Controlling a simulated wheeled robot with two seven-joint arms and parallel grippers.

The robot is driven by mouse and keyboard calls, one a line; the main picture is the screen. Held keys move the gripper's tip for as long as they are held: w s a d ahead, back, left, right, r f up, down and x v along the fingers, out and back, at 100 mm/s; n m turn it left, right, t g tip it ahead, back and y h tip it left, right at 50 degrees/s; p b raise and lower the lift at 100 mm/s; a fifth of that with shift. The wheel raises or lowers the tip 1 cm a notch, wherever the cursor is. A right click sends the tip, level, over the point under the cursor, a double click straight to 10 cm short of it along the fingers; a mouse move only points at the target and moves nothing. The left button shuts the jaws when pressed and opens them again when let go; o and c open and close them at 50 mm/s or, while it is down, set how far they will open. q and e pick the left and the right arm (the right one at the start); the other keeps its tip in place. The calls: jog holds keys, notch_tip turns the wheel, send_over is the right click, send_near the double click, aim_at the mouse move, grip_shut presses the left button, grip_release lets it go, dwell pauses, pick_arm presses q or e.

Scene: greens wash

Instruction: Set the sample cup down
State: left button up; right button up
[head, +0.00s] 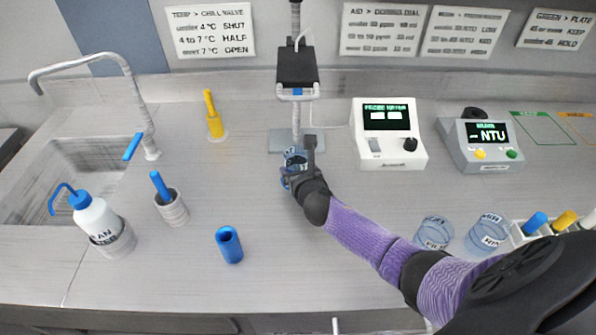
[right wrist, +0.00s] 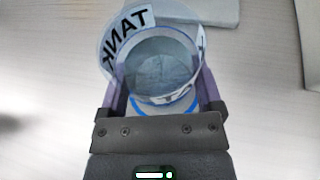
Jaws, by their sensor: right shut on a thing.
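The sample cup is a clear bluish cup (head: 293,157) marked TANK, just in front of the probe stand's grey base plate in the head view. My right gripper (head: 298,172) is shut on it. In the right wrist view the cup (right wrist: 160,62) sits between the two fingers, its mouth open towards the camera and its TANK label at the upper left. I cannot tell whether its bottom touches the bench. My left gripper is not in view.
The probe stand (head: 296,66) rises behind the cup. A white meter (head: 388,150) and a grey NTU meter (head: 479,147) stand to the right. Two clear labelled cups (head: 434,231) stand at front right. A blue tube (head: 229,245) stands at front left. Bench front centre is clear.

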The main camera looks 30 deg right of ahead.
jog(key=shift+f, duration=0.1)
jog(key=o, duration=1.1)
jog(key=shift+s+a+r+p, duration=0.1)
jog(key=shift+s+r+p, duration=0.15)
jog(key=shift+r+p, duration=0.1)
jog(key=p+v, duration=0.4)
jog(key=v, duration=0.6)
jog(key=shift+s+a+r, duration=0.1)
jog(key=shift+s+a, duration=0.05)
jog(key=shift+s, duration=0.2)
jog(key=shift+s+r, duration=0.1)
jog(key=shift+s, duration=0.2)
